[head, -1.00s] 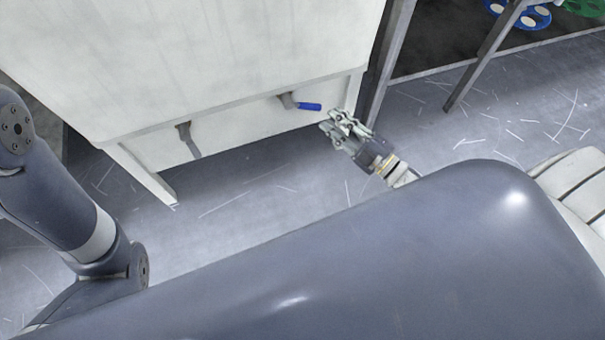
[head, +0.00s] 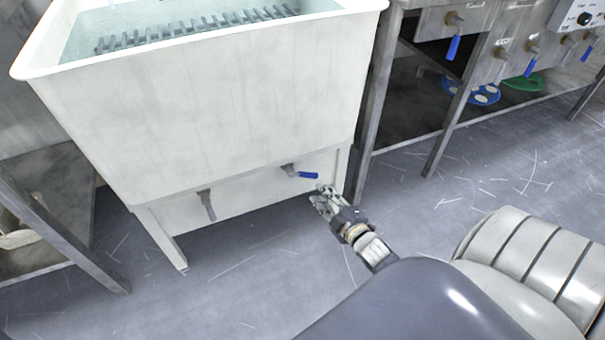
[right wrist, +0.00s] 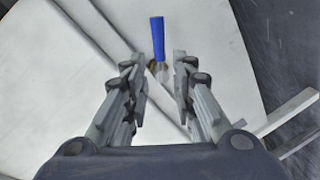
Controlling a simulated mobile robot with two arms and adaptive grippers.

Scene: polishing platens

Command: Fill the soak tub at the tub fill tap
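The white soak tub (head: 230,115) stands at the left centre of the head view, with water and a dark slatted rack (head: 195,28) inside. A tap with a blue lever (head: 307,175) sits low on its front, the lever pointing sideways to the right. A plain grey spout (head: 207,205) hangs to its left. My right gripper (head: 322,198) is just below and right of the blue lever. In the right wrist view its fingers (right wrist: 158,75) are apart and empty, with the blue lever (right wrist: 157,38) beyond their tips. My left gripper is out of view.
A metal bench at the right carries several blue-levered taps (head: 453,47) and a control box (head: 578,18). Blue (head: 470,90) and green (head: 523,82) discs lie beneath it. Another metal table (head: 60,235) stands at the left. Open floor (head: 230,280) lies in front.

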